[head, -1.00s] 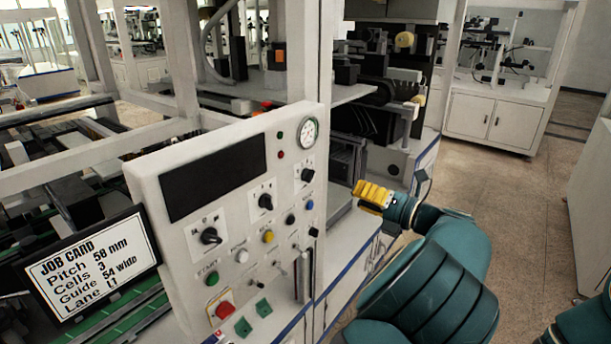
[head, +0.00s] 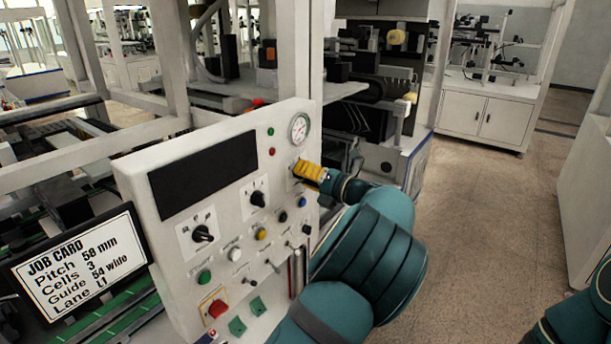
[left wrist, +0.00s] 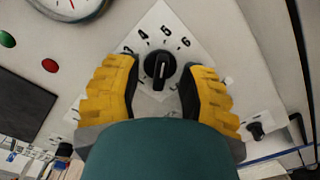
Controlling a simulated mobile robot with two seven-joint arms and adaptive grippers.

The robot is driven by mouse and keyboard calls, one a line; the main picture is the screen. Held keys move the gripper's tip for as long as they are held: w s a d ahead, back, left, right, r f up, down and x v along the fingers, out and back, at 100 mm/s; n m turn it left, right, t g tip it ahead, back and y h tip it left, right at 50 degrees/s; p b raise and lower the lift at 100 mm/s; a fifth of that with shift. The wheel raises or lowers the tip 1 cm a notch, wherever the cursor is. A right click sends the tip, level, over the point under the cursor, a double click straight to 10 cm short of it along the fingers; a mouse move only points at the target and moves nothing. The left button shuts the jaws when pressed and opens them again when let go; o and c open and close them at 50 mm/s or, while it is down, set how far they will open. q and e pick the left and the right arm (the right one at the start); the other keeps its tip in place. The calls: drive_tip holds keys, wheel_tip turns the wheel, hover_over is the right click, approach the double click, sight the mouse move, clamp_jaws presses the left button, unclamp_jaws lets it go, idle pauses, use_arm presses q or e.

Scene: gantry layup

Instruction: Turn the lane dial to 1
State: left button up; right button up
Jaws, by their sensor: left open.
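My left gripper (head: 309,171) is at the upper right of the white control panel (head: 130,180), over the rightmost dial, which it hides in the head view. In the left wrist view the black dial knob (left wrist: 160,67) sits on a white plate with the numbers 4, 5 and 6 readable. The open yellow fingers of my left gripper (left wrist: 161,72) stand on either side of the knob, with gaps. I cannot tell for sure which number the knob points at. The job card (head: 80,265) reads "Lane L1". My right gripper is out of view.
A middle dial (head: 257,198) and a left dial (head: 204,234) are on the same panel. A round gauge (head: 300,128) is just above my gripper. Buttons, small levers and a red emergency button (head: 216,308) lie below. Open floor (head: 490,220) is at the right.

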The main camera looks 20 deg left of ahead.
use_arm(q)
clamp_jaws()
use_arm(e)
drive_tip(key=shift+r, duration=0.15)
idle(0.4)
